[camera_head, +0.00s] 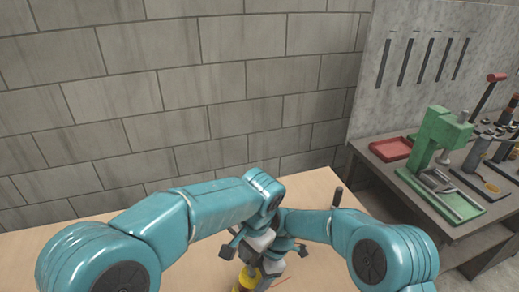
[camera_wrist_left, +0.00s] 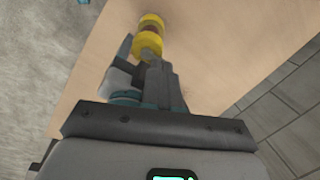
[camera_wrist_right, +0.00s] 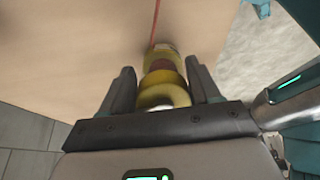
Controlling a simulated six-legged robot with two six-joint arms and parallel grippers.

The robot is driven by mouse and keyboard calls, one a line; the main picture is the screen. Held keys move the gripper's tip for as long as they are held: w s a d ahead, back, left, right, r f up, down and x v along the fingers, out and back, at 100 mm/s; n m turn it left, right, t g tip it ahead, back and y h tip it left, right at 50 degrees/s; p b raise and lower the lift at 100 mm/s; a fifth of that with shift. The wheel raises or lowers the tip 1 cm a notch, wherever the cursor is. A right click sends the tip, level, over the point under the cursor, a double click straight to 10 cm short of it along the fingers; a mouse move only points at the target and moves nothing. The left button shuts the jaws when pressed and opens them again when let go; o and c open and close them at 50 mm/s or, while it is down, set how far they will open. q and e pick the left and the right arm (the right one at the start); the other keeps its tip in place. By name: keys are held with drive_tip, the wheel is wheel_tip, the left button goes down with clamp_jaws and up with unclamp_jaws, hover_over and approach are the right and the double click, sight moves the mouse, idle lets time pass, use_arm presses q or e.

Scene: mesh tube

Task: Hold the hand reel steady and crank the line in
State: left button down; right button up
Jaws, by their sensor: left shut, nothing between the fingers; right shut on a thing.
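The hand reel (camera_head: 246,280) is yellow and shows at the bottom edge of the head view, mostly hidden by my grippers. In the right wrist view the reel (camera_wrist_right: 160,84) has yellow rims and a darker middle. My right gripper (camera_wrist_right: 163,90) has its fingers on both sides of it and is shut on it. My left gripper (camera_wrist_left: 149,62) is shut and empty, close beside the yellow reel (camera_wrist_left: 150,36); I cannot tell whether they touch. A thin red line (camera_wrist_right: 156,20) runs over the table away from the reel. The crank is not clearly visible.
The wooden table top (camera_head: 130,245) is bare at the left. A dark upright rod (camera_head: 337,196) shows behind my right arm. A side bench (camera_head: 455,228) at the right bears a green press (camera_head: 437,135), a red tray (camera_head: 391,149) and tools. A block wall (camera_head: 180,100) stands behind.

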sight(252, 274)
use_arm(q)
drive_tip(key=shift+d+r, duration=0.1)
drive_tip(key=shift+r, duration=0.3)
drive_tip(key=shift+d, duration=0.1)
drive_tip(key=s+f, duration=0.1)
drive_tip(key=f, duration=0.1)
drive_tip(key=s+f, duration=0.1)
drive_tip(key=f, duration=0.1)
drive_tip(key=s+f, duration=0.1)
drive_tip(key=f, duration=0.1)
drive_tip(key=shift+s+d+f, duration=0.15)
drive_tip(key=shift+s+d, duration=0.2)
drive_tip(key=shift+s, duration=0.05)
drive_tip(key=shift+w+d+f, duration=0.1)
drive_tip(key=shift+w+d, duration=0.05)
drive_tip(key=shift+w, duration=0.4)
idle(1.0)
drive_tip(key=shift+w+a, duration=0.15)
drive_tip(key=shift+a, duration=0.25)
